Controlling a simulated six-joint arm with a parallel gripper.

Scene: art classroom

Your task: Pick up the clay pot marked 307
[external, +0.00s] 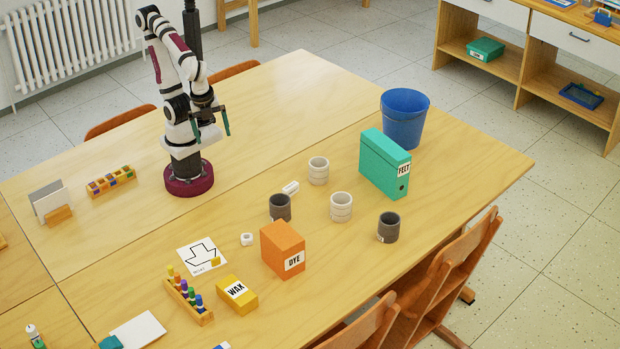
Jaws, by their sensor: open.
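Several small pots stand upright on the wooden table, and I cannot read the number 307 on any of them. Two are pale and ribbed: one farther back (318,170) and one nearer the middle (341,207). Two are dark grey: one behind the orange box (280,207) and one toward the front right edge (388,227), with a small pale mark low on its side. My gripper (211,129) is open and empty, held above the table close to my base, left of all the pots and apart from them.
An orange DYE box (283,249), yellow WAX box (238,294), white roll (247,239) and small white object (290,187) are nearby. The back of the table (300,95) is clear.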

